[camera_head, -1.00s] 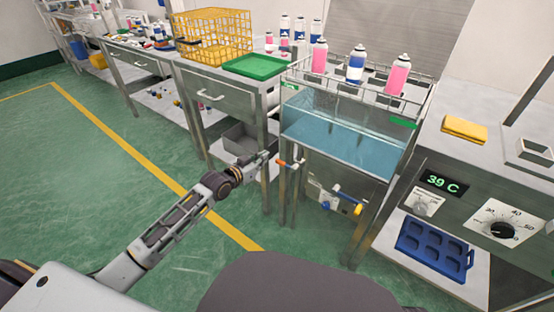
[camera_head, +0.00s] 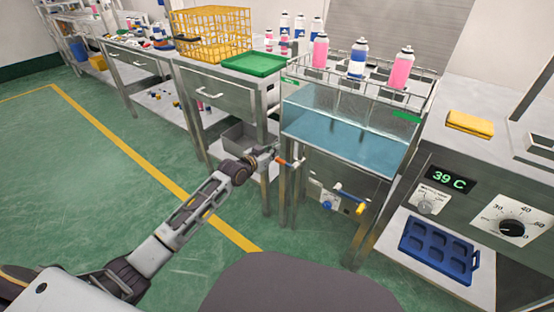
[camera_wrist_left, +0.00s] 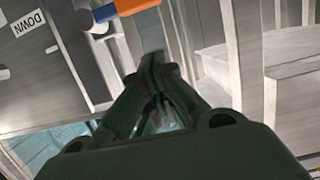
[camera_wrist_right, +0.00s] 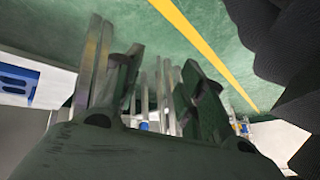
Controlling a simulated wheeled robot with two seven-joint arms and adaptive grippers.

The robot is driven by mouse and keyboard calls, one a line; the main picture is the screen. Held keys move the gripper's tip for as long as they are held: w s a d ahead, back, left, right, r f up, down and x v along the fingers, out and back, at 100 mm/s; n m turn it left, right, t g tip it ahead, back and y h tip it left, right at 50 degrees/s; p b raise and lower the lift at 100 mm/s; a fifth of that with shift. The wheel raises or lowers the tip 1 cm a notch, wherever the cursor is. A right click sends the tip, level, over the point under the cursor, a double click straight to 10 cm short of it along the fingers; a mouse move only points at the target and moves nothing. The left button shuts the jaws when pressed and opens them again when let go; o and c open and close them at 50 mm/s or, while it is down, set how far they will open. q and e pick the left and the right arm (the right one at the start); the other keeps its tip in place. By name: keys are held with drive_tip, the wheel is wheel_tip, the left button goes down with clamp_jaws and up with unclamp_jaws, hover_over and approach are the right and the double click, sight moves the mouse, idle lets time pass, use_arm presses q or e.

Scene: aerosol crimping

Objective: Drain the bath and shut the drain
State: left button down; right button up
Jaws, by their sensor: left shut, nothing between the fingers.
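The glass-walled bath (camera_head: 345,148) stands at the centre right of the head view with blue water in its lower part. An orange-handled lever (camera_head: 287,161) sticks out at its left front corner. The orange handle (camera_wrist_left: 135,6) also shows at the top of the left wrist view. A valve with a blue and yellow handle (camera_head: 350,199) sits under the bath. My left gripper (camera_head: 268,153) is shut and empty, close to the orange lever; its fingertips (camera_wrist_left: 153,62) show just below the handle. My right gripper (camera_wrist_right: 158,75) shows only in its wrist view, with its fingers apart and nothing between them.
Several spray cans (camera_head: 357,58) hang in a rack over the bath. A panel (camera_head: 450,179) at the right reads 39 C, above a blue tray (camera_head: 437,249). A bench with a yellow basket (camera_head: 212,36) and green tray (camera_head: 254,64) stands left. The floor (camera_head: 90,170) is clear.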

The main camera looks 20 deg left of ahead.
sight(282, 153)
use_arm(q)
drive_tip(key=shift+b+x, duration=0.3)
drive_tip(key=shift+x, duration=0.5)
drive_tip(key=shift+w+d+f, duration=0.1)
drive_tip(key=shift+w+f, duration=0.05)
drive_tip(key=shift+f, duration=0.2)
drive_tip(key=shift+f+b, duration=1.1)
drive_tip(key=shift+f, duration=0.6)
use_arm(e)
drive_tip(key=shift+t+y, duration=0.3)
drive_tip(key=shift+t, duration=0.1)
drive_tip(key=shift+w+a+f, duration=0.1)
drive_tip(key=shift+a+f, duration=0.05)
drive_tip(key=shift+f, duration=0.9)
drive_tip(key=shift+a+f, duration=0.15)
drive_tip(key=shift+f, duration=0.85)
drive_tip(key=shift+w+r, duration=0.15)
drive_tip(key=shift+w, duration=0.1)
drive_tip(key=shift+a, duration=0.1)
